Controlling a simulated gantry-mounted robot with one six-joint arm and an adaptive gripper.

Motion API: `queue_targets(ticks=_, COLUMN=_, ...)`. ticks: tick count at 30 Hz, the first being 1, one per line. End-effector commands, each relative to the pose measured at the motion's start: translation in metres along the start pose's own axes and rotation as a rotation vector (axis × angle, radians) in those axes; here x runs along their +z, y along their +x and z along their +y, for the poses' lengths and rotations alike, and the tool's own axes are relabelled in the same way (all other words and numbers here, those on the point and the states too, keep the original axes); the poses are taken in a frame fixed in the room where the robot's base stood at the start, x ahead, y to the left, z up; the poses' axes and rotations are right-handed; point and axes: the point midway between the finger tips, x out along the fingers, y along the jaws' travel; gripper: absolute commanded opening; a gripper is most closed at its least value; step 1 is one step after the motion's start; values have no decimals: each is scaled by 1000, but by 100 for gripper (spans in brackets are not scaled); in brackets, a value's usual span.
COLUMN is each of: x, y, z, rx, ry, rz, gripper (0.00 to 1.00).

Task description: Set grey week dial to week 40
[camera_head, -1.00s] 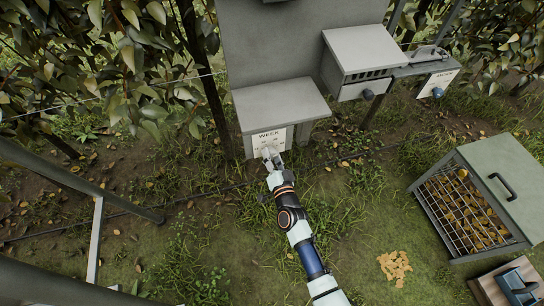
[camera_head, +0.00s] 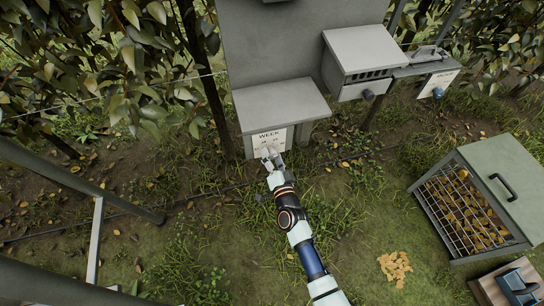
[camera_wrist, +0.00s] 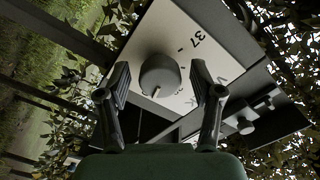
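The grey week dial (camera_wrist: 160,75) is a round knob on a white plate (camera_wrist: 190,30) in the wrist view. A pale pointer mark shows at its lower edge. The number 37 is readable on the plate; other marks are partly hidden by the knob and fingers. In the head view the plate headed WEEK (camera_head: 268,136) is on the front of a grey box, and my arm hides the dial. My gripper (camera_wrist: 160,72) is open, with one finger on each side of the dial and gaps between them. It also shows in the head view (camera_head: 270,155), in front of the plate.
A grey box with a slotted front (camera_head: 364,62) and a second white plate with a blue knob (camera_head: 438,92) stand to the right. A crate with a green lid (camera_head: 505,180) stands at the right on the grass. Leafy branches (camera_head: 110,50) are at the left.

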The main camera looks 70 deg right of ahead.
Motion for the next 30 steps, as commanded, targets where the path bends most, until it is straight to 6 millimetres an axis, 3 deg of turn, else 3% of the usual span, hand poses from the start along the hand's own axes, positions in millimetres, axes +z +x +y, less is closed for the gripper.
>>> queue_targets(ticks=8, x=0, y=-1, z=0, rx=0, ry=-1, rz=0, gripper=67)
queue_targets(ticks=11, x=0, y=-11, z=1, rx=1, ry=0, rz=0, gripper=67)
queue_targets(ticks=22, x=1, y=-97, z=1, rx=1, ry=-1, rz=-2, gripper=67)
queue_targets(ticks=30, x=0, y=-120, z=0, rx=0, ry=0, rz=1, gripper=67)
